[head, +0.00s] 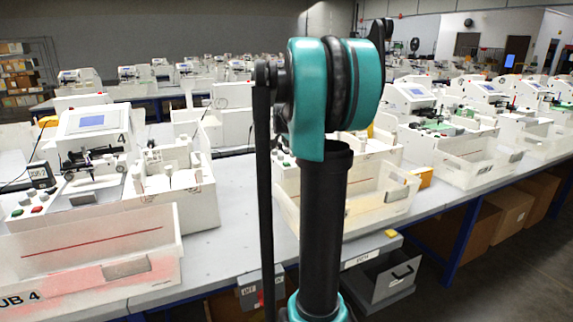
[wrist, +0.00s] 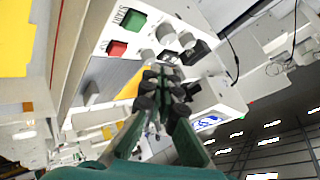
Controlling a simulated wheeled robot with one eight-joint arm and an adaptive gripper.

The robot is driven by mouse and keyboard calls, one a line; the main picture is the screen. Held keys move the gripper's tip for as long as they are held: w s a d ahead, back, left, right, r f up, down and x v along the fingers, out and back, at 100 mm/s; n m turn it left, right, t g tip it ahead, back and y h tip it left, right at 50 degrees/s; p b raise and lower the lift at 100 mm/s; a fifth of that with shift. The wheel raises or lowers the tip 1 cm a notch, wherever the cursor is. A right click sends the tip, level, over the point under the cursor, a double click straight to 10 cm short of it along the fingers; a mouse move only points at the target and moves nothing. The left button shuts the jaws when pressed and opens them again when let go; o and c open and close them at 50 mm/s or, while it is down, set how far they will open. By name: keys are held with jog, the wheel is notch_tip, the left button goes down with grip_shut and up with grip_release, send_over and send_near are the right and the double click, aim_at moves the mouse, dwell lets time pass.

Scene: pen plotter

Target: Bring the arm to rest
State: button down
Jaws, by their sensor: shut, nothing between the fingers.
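My arm, in teal and black, stands upright in the middle of the head view and hides part of the bench behind it. My gripper is out of sight in the head view. In the wrist view my gripper (wrist: 164,80) shows with its dark fingers shut together and nothing between them. Beyond the fingers, a white machine panel (wrist: 105,38) has a green button (wrist: 132,20) and a red button (wrist: 117,48). Whether the fingertips touch the panel I cannot tell. The wrist picture is strongly tilted.
In the head view a plotter machine (head: 92,150) with a small screen stands on the left bench, behind a white tub (head: 90,265). A clear bin (head: 385,205) sits behind my arm. A grey drawer box (head: 385,285) is below the bench edge. Open floor (head: 480,270) lies at right.

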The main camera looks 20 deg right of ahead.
jog(key=shift+s+a, duration=0.1)
jog(key=s+a+f+n+g+y, duration=0.1)
jog(key=s+a+f+n, duration=0.3)
jog(key=s+a+f, duration=0.3)
jog(key=s+a+f+n+g+y, duration=0.1)
jog(key=s+a+f+n, duration=0.4)
jog(key=s+f, duration=0.5)
jog(key=s+a+f+n+g+y, duration=0.1)
jog(key=s+a+f+n, duration=0.3)
jog(key=s, duration=1.6)
jog(key=shift+s+a+f+g, duration=0.1)
jog(key=shift+a+f+g, duration=0.6)
jog(key=shift+a+f, duration=1.55)
